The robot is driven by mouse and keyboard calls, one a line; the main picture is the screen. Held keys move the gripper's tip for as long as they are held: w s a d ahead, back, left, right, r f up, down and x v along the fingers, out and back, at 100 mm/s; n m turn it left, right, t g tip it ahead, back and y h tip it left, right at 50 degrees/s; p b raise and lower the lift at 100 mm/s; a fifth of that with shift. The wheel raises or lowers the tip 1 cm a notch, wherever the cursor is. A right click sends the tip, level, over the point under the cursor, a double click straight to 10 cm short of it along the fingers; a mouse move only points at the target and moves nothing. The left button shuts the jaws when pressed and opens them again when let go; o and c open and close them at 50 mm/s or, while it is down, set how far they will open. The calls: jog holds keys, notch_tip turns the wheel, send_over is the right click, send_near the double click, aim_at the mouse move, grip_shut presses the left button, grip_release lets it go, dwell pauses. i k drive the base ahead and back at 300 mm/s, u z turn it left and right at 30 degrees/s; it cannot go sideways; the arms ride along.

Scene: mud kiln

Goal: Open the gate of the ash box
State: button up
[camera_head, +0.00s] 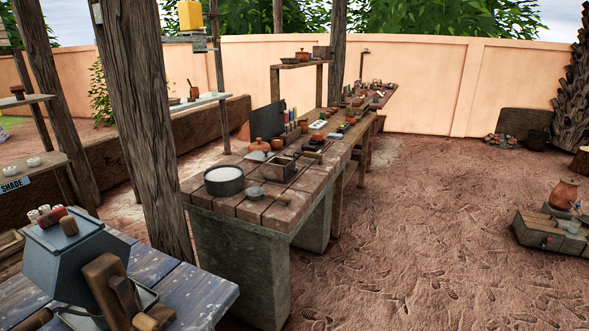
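A grey-blue box (75,255) with tapering sides stands on the plank table at the lower left; it looks like the ash box, but no label shows. An upright wooden board (107,287) stands against its near right side, with a darker wooden piece (124,297) on its face. This may be the gate; I cannot tell whether it is open or shut. My gripper is not in view.
The near table (195,292) has bare planks right of the box. A thick wooden post (150,130) rises behind it. A long workbench (262,215) holds a pot of white material (224,180) and many small items. The dirt floor (430,240) at right is largely open.

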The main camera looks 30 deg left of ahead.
aim_at(290, 169)
jog(key=u, duration=0.6)
jog(key=i, duration=1.25)
jog(key=u, duration=0.6)
